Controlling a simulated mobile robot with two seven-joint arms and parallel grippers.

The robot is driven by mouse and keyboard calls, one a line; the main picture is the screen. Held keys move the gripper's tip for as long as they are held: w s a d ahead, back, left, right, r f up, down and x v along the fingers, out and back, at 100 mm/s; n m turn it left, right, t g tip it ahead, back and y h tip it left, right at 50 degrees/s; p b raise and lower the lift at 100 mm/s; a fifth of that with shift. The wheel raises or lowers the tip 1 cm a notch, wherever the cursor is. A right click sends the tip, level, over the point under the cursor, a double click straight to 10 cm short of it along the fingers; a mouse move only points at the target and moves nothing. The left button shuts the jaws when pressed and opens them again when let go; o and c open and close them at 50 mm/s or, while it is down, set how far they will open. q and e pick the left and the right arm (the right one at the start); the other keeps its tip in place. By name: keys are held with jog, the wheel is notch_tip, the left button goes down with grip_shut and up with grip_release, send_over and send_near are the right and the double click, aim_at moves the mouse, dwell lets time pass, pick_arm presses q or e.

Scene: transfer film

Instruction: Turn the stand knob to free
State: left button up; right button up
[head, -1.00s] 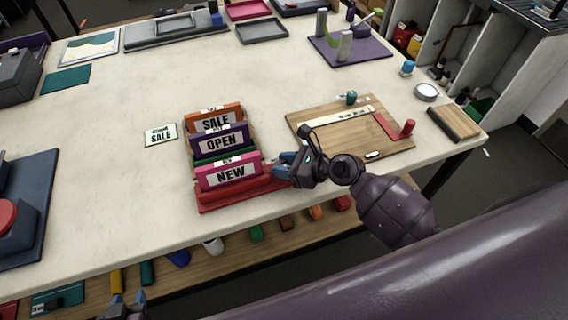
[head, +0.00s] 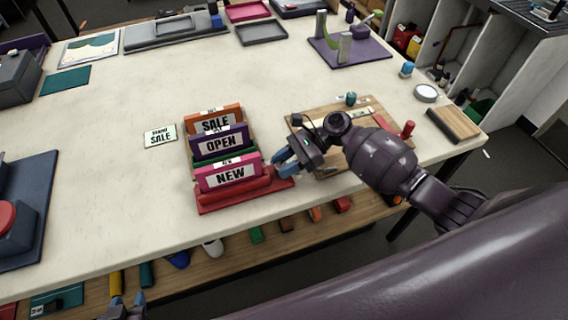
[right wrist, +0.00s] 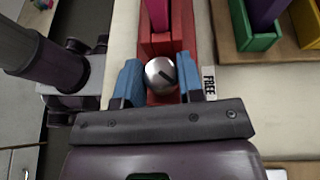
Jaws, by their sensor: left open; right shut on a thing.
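The red sign stand (head: 212,206) holds pink NEW, purple OPEN and orange SALE signs in a row. In the right wrist view the round silver stand knob (right wrist: 160,75) sits at the end of the stand's red body, with a slanted dark mark on its face. A white FREE label (right wrist: 208,83) lies to its right. My right gripper (right wrist: 160,84) is shut on the knob, one blue finger on each side; in the head view it (head: 283,168) is at the stand's right end, hiding the knob. My left gripper (head: 127,307) is open and empty at the bottom edge, below the tabletop edge.
A small SALE card (head: 160,136) lies left of the stand. A wooden board (head: 310,112) lies right of it, partly under my right arm. A dark blue base with a red button (head: 6,218) is at the far left.

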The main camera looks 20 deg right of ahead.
jog(key=n+g, duration=0.1)
jog(key=g, duration=0.1)
jog(key=n+g+h, duration=0.1)
jog(key=n+g, duration=0.1)
jog(key=shift+w+a+n, duration=0.1)
jog(key=shift+w+n, duration=0.1)
jog(key=shift+n, duration=0.1)
pick_arm(q)
jog(key=shift+w+f+b, duration=0.15)
jog(key=shift+w+b, duration=0.15)
jog(key=shift+b, duration=0.3)
pick_arm(e)
jog(key=shift+n+g+h, duration=1.5)
jog(key=shift+n+g, duration=0.5)
jog(key=shift+g, duration=0.1)
jog(key=shift+f+n, duration=0.1)
jog(key=shift+n, duration=0.2)
pick_arm(q)
jog(key=shift+f, duration=0.1)
pick_arm(e)
jog(key=o, duration=0.7)
jog(key=shift+c, duration=0.2)
jog(key=shift+w, duration=0.1)
